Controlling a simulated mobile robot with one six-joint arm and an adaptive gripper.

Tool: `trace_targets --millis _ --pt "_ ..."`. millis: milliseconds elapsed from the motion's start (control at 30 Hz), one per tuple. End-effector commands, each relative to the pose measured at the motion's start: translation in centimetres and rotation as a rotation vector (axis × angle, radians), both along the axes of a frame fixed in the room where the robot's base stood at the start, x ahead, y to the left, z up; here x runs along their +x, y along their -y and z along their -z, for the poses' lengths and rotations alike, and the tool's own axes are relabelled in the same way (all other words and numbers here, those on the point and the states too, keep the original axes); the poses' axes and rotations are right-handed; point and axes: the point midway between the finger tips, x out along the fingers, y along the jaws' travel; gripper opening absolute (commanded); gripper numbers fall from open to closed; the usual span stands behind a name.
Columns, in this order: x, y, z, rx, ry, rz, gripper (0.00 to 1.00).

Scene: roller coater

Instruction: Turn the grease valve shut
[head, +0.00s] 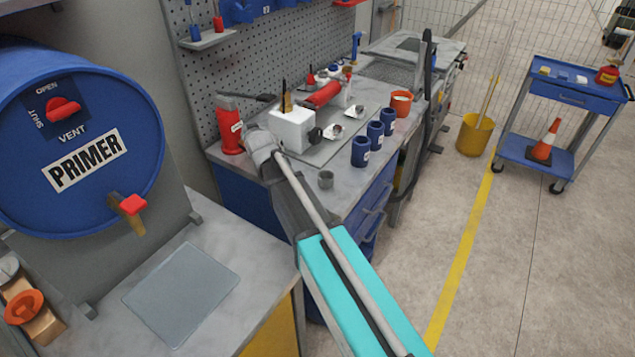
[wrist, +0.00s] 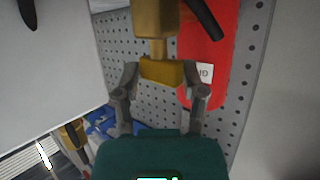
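In the wrist view a brass-coloured fitting (wrist: 158,70) with a square lower part stands between the two grey fingers of my gripper (wrist: 160,84). A black lever (wrist: 206,18) shows at its upper right. Whether the fingers touch the fitting cannot be told. In the head view my gripper (head: 262,148) is at the near-left side of a white block (head: 293,130) on the workbench. A brass piece with a dark upright part (head: 286,103) stands on the block. No grease valve label is readable.
A red cylinder (head: 230,126) stands left of my gripper. The blue PRIMER drum (head: 75,140) with a red vent knob is at left. Open floor (head: 500,250) lies right.

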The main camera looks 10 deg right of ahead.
Motion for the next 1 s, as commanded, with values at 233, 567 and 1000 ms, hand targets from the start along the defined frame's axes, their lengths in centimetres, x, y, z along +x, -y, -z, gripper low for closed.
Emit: trace_targets --millis 233,567,1000 --pt "0.03 0.08 -0.01 0.001 0.001 -0.047 0.51" --pt "0.02 0.05 -0.01 0.001 0.000 -0.112 0.51" --pt "0.04 0.09 -0.01 0.001 0.000 -0.204 0.51"
